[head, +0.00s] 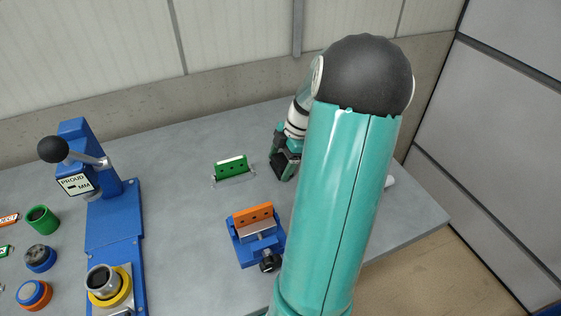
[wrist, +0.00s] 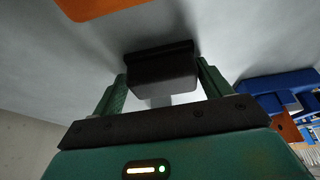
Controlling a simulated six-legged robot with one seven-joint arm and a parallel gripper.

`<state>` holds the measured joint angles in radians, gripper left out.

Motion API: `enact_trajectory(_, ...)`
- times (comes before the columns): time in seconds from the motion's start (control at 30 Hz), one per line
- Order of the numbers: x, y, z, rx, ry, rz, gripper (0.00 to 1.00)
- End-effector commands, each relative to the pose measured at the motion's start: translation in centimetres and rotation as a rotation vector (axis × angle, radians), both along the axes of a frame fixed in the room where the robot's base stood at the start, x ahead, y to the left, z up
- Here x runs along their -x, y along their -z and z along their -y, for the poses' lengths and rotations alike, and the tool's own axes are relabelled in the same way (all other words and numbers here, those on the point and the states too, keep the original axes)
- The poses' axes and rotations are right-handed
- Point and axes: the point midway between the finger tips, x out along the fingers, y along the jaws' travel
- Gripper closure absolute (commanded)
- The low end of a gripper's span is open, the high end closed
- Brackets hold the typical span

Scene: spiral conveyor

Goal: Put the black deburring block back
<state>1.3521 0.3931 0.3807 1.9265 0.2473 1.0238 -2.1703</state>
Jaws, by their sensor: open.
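My gripper (head: 285,168) is low over the grey table, right of the green plate, partly hidden by my own arm in the head view. In the wrist view my gripper (wrist: 162,78) is open, with its two green fingers on either side of a dark block (wrist: 162,68). This looks like the black deburring block. The fingers are close to its sides; I cannot tell whether either touches it. I cannot make out the block apart from the dark gripper in the head view.
A green plate (head: 232,168) stands on a small holder. A blue vise (head: 247,250) holds an orange plate (head: 253,213) nearer me. A blue press (head: 112,225) and several coloured rings stand at left. A white item (head: 389,182) shows partly right of my arm.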

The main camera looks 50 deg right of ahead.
Motion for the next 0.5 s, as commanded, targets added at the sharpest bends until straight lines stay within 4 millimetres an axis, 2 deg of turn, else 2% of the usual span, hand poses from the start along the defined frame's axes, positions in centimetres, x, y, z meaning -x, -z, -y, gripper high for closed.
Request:
enact_trajectory(0.03, 0.7, 0.9, -0.4, -0.015, -0.002, -0.016, 0.11)
enact_trajectory(0.3, 0.8, 0.9, -0.3, -0.016, -0.001, -0.017, 0.11)
enact_trajectory(0.5, 1.0, -1.0, 0.1, -0.013, 0.001, -0.016, 0.11)
